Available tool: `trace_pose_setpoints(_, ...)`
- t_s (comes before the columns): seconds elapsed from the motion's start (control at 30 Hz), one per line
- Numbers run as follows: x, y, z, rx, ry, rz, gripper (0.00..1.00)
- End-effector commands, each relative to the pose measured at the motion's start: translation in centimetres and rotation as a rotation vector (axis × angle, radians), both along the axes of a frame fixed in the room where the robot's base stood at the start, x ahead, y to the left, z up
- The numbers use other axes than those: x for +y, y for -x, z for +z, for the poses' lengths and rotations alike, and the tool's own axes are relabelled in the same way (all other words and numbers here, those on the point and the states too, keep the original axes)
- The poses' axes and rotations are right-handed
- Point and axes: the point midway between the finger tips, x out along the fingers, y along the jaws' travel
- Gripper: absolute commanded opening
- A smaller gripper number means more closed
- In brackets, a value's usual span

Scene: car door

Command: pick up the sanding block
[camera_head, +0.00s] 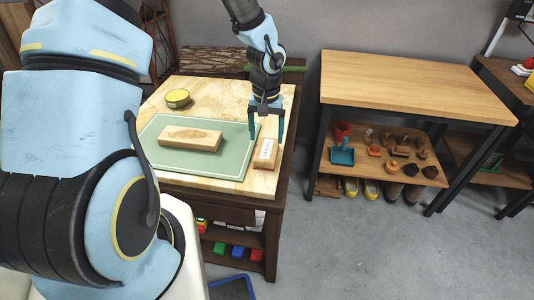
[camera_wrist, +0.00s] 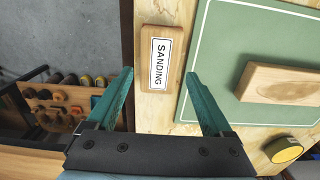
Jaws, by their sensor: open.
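The sanding block (camera_wrist: 159,58) is a small wooden block with a white label reading "SANDING". In the wrist view it lies on the light worktop, beside the green mat (camera_wrist: 228,40) and close to the worktop's edge. It also shows in the head view (camera_head: 266,153), at the right side of the worktop. My gripper (camera_wrist: 160,85) is open and empty, its two teal fingers spread. In the wrist view the block appears ahead of and between the fingertips. In the head view my gripper (camera_head: 267,138) is over the block's area; the exact height gap is hard to tell.
A larger wooden block (camera_head: 190,138) lies on the green mat. A yellow round tin (camera_head: 178,98) sits behind it on the worktop. A separate wooden table (camera_head: 410,85) with a loaded lower shelf stands to the right, with clear floor in front.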

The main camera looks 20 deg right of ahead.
Motion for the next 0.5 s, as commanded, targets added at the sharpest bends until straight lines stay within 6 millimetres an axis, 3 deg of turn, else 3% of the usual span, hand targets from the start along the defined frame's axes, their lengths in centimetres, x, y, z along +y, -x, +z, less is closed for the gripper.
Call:
trace_pose_setpoints(0.27,0.0,0.0,-2.0,0.000,-0.001,-0.001,0.85)
trace_pose_setpoints(0.5,-0.3,-0.2,-5.0,0.002,-0.002,-0.002,0.85)
